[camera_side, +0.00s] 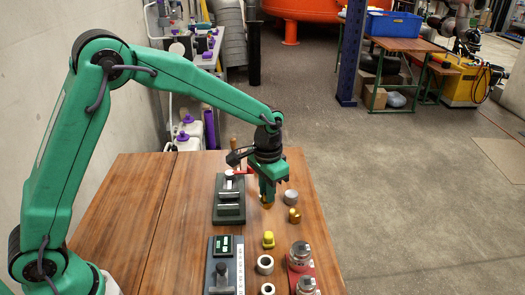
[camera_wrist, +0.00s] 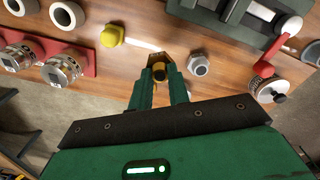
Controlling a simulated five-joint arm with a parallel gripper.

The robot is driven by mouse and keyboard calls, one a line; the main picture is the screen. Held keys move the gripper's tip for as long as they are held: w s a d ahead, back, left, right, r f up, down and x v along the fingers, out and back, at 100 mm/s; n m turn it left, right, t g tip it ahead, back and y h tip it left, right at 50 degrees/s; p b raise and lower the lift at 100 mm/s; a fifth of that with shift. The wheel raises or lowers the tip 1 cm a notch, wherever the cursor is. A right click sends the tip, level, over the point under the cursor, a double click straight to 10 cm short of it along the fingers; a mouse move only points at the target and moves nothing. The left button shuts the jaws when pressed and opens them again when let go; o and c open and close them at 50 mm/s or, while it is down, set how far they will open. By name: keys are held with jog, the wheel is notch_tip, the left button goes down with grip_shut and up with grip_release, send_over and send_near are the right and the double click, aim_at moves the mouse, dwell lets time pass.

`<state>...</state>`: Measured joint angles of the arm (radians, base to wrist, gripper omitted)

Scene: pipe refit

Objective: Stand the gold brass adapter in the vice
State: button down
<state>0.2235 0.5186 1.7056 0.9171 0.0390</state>
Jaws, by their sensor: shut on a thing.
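My gripper (camera_side: 267,192) points down over the wooden table, to the right of the vice. It is shut on the gold brass adapter (camera_side: 267,205), whose lower end shows below the fingers. In the wrist view the adapter (camera_wrist: 158,70) sits between the two green fingertips, with a dark round opening facing the camera. I cannot tell whether it touches the table. The dark green vice (camera_side: 229,212) stands on the table. Part of it shows at the top right of the wrist view (camera_wrist: 232,12), and no adapter is seen in its jaws.
A second brass-coloured piece (camera_side: 294,216) and a grey cylinder (camera_side: 291,197) stand right of my gripper. A yellow plug (camera_side: 268,240), grey rings (camera_side: 265,264) and a red-based valve set (camera_side: 300,255) are nearer the camera. A red-handled part (camera_wrist: 265,72) lies near the vice.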

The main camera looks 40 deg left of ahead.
jog(key=s+a+r, duration=0.4)
jog(key=a, duration=0.6)
jog(key=shift+s+a+r, duration=0.15)
jog(key=shift+f, duration=2)
jog(key=shift+f, duration=1.7)
dwell(3.1)
